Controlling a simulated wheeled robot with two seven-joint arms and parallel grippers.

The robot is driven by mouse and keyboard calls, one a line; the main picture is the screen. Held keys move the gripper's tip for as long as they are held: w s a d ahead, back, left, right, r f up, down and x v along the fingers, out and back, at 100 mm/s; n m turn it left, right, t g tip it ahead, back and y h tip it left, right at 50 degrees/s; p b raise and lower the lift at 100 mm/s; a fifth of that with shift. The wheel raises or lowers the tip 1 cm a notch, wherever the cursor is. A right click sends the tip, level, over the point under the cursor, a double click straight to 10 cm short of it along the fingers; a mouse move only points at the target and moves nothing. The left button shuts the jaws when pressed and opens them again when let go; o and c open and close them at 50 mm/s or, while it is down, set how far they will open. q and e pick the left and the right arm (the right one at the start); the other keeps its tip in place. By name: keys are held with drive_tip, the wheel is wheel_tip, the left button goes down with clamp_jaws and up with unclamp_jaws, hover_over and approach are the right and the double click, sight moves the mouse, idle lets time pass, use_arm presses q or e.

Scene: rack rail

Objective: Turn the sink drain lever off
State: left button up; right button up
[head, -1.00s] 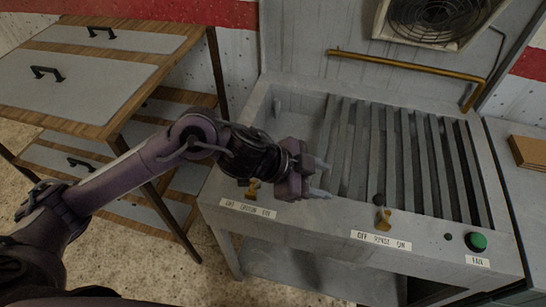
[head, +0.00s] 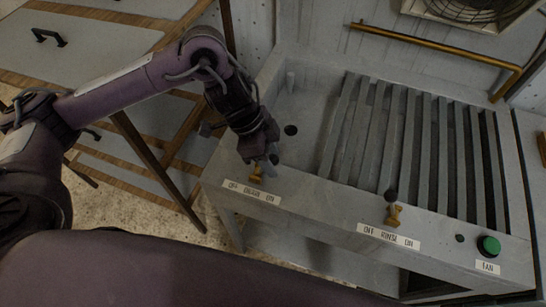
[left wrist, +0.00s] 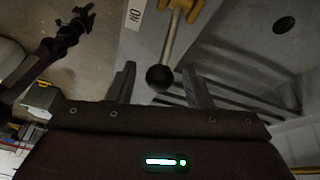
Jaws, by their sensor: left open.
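The sink drain lever has a brass-yellow mount (head: 256,174) on the sink's front face, above a label (head: 251,192) reading OFF at left and ON at right. My left gripper (head: 272,160) is right at this lever and hides most of it in the head view. In the left wrist view, the lever's metal rod (left wrist: 170,40) ends in a black ball knob (left wrist: 160,78). The knob appears between my two open left fingers (left wrist: 160,88), with a visible gap on each side. A dark jointed arm, apparently my right (left wrist: 72,30), shows in the left wrist view; its jaw state is unclear.
A rinse lever (head: 394,215) with a black knob stands to the right, then a green fan button (head: 488,246). Slats (head: 400,140) cover much of the basin. A round drain hole (head: 291,130) lies behind the gripper. A wooden-framed cabinet (head: 90,60) stands at left.

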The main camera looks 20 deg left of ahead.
use_arm(q)
drive_tip(key=shift+d+f, duration=0.25)
drive_tip(key=shift+f, duration=0.25)
use_arm(e)
drive_tip(key=shift+w, duration=0.35)
use_arm(q)
clamp_jaws()
